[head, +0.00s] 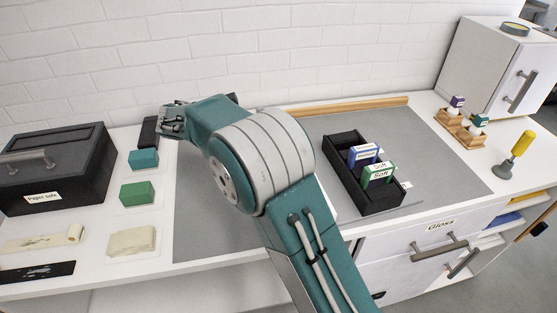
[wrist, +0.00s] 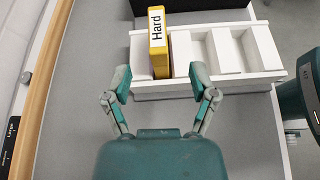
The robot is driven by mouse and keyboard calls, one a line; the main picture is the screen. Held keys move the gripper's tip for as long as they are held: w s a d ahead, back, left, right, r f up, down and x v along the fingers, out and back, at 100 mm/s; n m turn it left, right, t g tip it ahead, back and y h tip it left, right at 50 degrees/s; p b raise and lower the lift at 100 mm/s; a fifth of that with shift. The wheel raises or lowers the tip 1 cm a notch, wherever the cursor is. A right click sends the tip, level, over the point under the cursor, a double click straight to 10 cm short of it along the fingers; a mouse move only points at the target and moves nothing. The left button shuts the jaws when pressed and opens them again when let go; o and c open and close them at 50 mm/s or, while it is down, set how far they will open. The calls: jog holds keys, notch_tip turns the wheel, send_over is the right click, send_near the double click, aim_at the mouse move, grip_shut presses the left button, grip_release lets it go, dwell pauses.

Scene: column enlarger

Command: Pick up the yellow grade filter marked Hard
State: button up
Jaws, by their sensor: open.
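The yellow filter marked Hard (wrist: 158,45) stands in a white rack (wrist: 180,89) near its left end in the wrist view. Its label faces up toward the camera. My gripper (wrist: 160,80) is open and empty, with one fingertip on each side of the filter's near end. In the head view my gripper (head: 172,122) shows only partly, at the far left of my arm. I do not see the yellow filter or the white rack there; my arm covers the middle of the mat.
A black tray (head: 350,180) holds a blue filter (head: 364,156) and a green filter (head: 379,175) marked Soft. The black paper safe (head: 60,165), a teal block (head: 144,159) and a green block (head: 138,193) are at left. A wooden strip (head: 350,105) runs along the back.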

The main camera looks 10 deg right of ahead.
jog(key=shift+n+h, duration=0.3)
jog(key=d+f, duration=0.1)
jog(key=d, duration=0.1)
jog(key=w+d+f, duration=0.1)
jog(key=d, duration=0.1)
jog(key=shift+f, duration=0.4)
jog(key=shift+x, duration=2.65)
jog(key=shift+s+a+f, duration=0.1)
jog(key=shift+s+f, duration=0.05)
grip_shut()
